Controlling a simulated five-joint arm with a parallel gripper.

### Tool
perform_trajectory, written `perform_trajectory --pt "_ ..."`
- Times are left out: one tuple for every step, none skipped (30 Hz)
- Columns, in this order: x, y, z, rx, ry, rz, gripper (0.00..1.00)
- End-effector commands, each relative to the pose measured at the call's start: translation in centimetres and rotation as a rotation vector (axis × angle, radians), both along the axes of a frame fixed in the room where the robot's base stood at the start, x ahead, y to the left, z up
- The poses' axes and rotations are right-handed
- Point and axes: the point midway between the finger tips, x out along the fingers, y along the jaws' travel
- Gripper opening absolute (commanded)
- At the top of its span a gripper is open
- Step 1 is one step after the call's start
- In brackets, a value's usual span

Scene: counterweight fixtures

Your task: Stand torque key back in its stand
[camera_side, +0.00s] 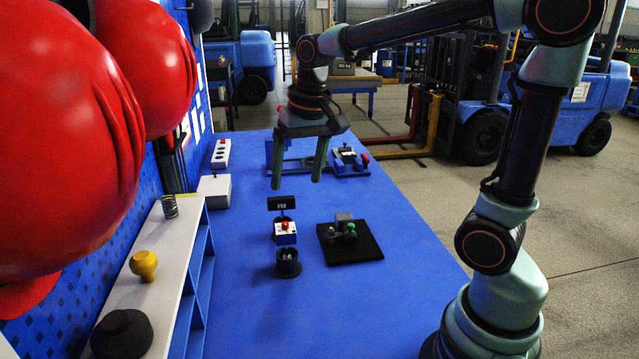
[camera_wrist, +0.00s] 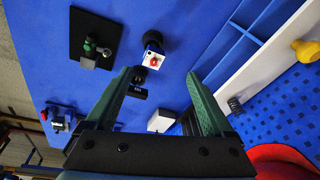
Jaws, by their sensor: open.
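My gripper (camera_side: 298,181) is open and empty, fingers pointing down, high above the blue table. It also shows in the wrist view (camera_wrist: 160,78). A small dark green piece with rounded ends (camera_side: 350,231), possibly the torque key, is beside a grey block (camera_side: 343,218) on a black mat (camera_side: 353,252). In the wrist view, the green piece (camera_wrist: 90,43) is at upper left, apart from the fingers. A round black cup (camera_side: 288,265), possibly the stand, is left of the mat. Its inside is too small to make out clearly.
A white box with a red button (camera_side: 286,233) and a small black display (camera_side: 281,203) stand behind the cup. A white shelf (camera_side: 150,270) holds a yellow knob (camera_side: 144,265). Red punching-bag-like shapes (camera_side: 60,140) hang at left. The table's front middle is clear.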

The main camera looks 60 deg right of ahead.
Motion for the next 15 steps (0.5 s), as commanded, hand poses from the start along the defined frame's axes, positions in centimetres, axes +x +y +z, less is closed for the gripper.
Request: perform_trajectory --pt "-1.2 0.4 0.5 -0.012 -0.037 0.050 0.87" --pt "-1.9 0.7 0.7 -0.020 -0.057 0.082 0.87" --pt "-2.7 1.0 0.8 -0.032 -0.084 0.123 0.87" --pt "-3.3 1.2 0.8 -0.040 -0.104 0.154 0.87" --pt "-3.9 1.4 0.8 -0.049 -0.122 0.184 0.87" --pt "-4.7 1.6 0.8 -0.062 -0.147 0.222 0.87" --pt "-5.2 1.8 0.8 -0.072 -0.164 0.249 0.87" --pt "-5.7 1.9 0.7 -0.080 -0.181 0.276 0.87" --pt "-6.3 2.1 0.5 -0.092 -0.200 0.308 0.87" --pt "-6.7 2.2 0.4 -0.100 -0.214 0.328 0.87" --pt "-7.0 2.3 0.3 -0.108 -0.226 0.347 0.87" --pt "-7.4 2.4 0.1 -0.117 -0.239 0.368 0.87" --pt "-7.6 2.5 0.0 -0.122 -0.248 0.382 0.87" --pt "-7.8 2.6 -0.1 -0.127 -0.255 0.393 0.87" --pt "-8.0 2.6 -0.2 -0.132 -0.263 0.406 0.87"
